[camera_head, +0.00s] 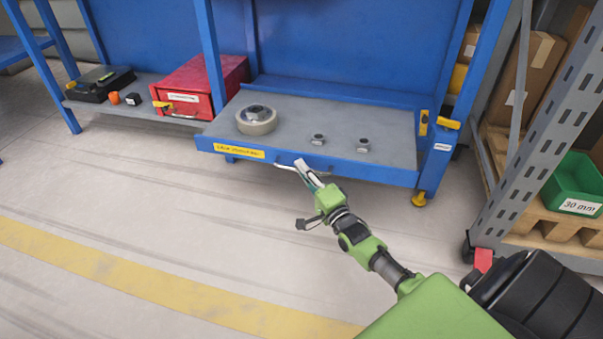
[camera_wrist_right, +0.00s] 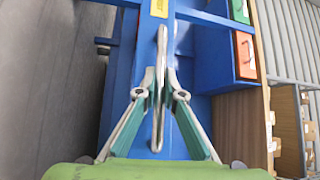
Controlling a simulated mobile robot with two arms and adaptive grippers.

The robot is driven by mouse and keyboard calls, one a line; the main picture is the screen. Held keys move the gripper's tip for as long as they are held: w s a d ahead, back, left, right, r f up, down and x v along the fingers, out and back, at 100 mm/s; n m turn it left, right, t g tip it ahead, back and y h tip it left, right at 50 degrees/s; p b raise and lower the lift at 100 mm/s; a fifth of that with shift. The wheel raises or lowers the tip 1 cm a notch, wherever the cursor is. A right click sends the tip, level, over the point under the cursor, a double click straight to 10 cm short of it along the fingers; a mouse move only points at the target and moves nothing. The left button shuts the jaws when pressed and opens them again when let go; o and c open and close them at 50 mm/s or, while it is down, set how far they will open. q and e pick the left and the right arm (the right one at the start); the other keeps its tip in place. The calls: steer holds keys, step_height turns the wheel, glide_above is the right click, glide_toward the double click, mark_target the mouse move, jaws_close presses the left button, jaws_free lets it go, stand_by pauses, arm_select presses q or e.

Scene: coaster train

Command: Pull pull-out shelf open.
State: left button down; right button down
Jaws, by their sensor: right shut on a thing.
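The pull-out shelf (camera_head: 296,130) has a grey top and a blue front edge with a yellow label. It sticks out a little from the blue rack. Its handle (camera_head: 286,167) is a light bar on the front edge, and it also shows in the right wrist view (camera_wrist_right: 162,50). My right gripper (camera_head: 303,170) is at the front edge, its fingers closed around the handle bar. In the right wrist view the fingers (camera_wrist_right: 160,84) lie on both sides of the bar. My left gripper is not in view.
A tape-like roll (camera_head: 257,119) and two small metal parts (camera_head: 318,139) sit on the shelf. A red toolbox (camera_head: 203,84) stands on the bay to the left. A grey upright (camera_head: 535,130) and a green bin (camera_head: 575,185) stand at right. The floor in front is clear.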

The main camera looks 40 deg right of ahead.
steer(key=c, duration=2.4)
jaws_free()
steer(key=shift+s, duration=0.1)
steer(key=s, duration=0.4)
steer(key=s+f, duration=0.1)
steer(key=s, duration=0.3)
steer(key=s+a, duration=0.1)
steer(key=s, duration=0.2)
steer(key=shift+s+f, duration=0.3)
steer(key=shift+s, duration=0.1)
